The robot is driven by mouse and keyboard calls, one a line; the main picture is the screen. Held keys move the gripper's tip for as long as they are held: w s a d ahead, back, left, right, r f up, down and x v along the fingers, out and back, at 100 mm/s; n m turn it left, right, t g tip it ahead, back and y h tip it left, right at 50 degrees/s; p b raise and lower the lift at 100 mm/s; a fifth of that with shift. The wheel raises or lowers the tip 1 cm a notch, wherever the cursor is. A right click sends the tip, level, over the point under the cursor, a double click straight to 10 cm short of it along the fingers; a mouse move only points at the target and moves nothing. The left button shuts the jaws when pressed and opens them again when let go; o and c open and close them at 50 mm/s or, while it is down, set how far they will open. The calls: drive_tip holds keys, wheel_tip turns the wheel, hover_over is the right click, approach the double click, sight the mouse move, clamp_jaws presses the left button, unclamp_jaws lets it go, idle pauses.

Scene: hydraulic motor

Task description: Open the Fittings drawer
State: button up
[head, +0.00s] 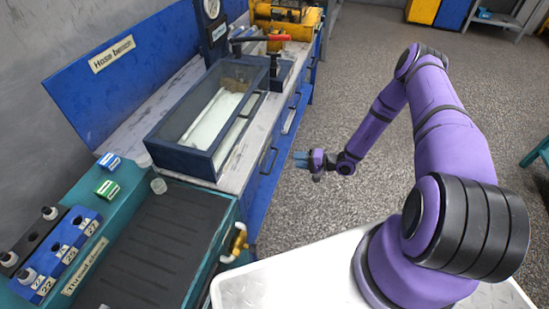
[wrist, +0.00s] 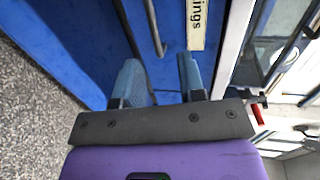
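The blue drawer front (wrist: 176,62) fills the upper middle of the wrist view. A cream label (wrist: 196,22) on it reads "...ings"; its start is cut off. A dark bar handle (wrist: 154,28) runs beside the label, its upper end out of frame. My gripper (wrist: 159,60) is open and empty, its two blue-grey fingers apart. The handle's lower end shows just beyond the gap between the fingertips; I cannot tell the remaining distance. In the head view my gripper (head: 304,160) is right of the blue bench front (head: 262,190), where no label is readable.
A glass-sided tank (head: 207,113) stands on the bench top. A teal cabinet (head: 205,250) with a brass valve (head: 239,241) sits at the near left. Speckled floor (head: 310,205) is open right of the bench.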

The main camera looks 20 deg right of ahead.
sight(275, 159)
drive_tip(key=x, duration=0.7)
drive_tip(key=f+x, duration=0.1)
drive_tip(key=x, duration=0.3)
drive_tip(key=shift+d, duration=0.15)
clamp_jaws()
